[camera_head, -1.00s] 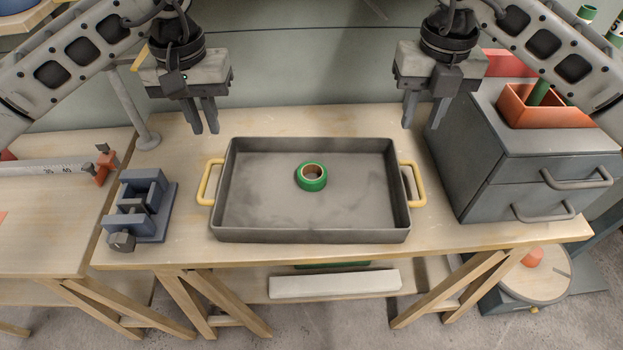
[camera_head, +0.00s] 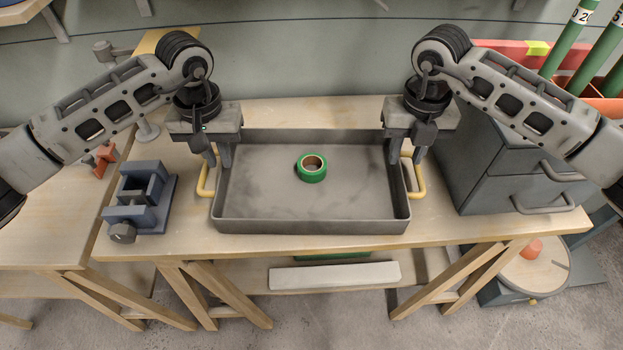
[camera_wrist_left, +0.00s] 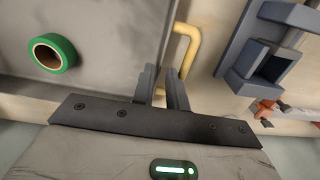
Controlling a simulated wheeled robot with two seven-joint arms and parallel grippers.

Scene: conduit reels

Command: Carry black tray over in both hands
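The black tray (camera_head: 310,226) sits flat on the wooden table, with a yellow handle at each short end. A green ring-shaped roll (camera_head: 311,169) lies inside it; the roll also shows in the left wrist view (camera_wrist_left: 54,53). My left gripper (camera_head: 217,157) is down at the left handle (camera_head: 203,186), pointing downward. In the left wrist view its fingers (camera_wrist_left: 163,87) are apart, with part of the handle (camera_wrist_left: 187,42) running between them. My right gripper (camera_head: 406,155) is down at the right handle (camera_head: 419,183). Its fingers look apart; the far part of that handle is hidden.
A blue-grey vise (camera_head: 140,203) stands on the table left of the tray. A grey drawer cabinet (camera_head: 505,180) stands close on the right. A white bar (camera_head: 333,275) lies on the shelf below. A narrow strip of table in front of the tray is clear.

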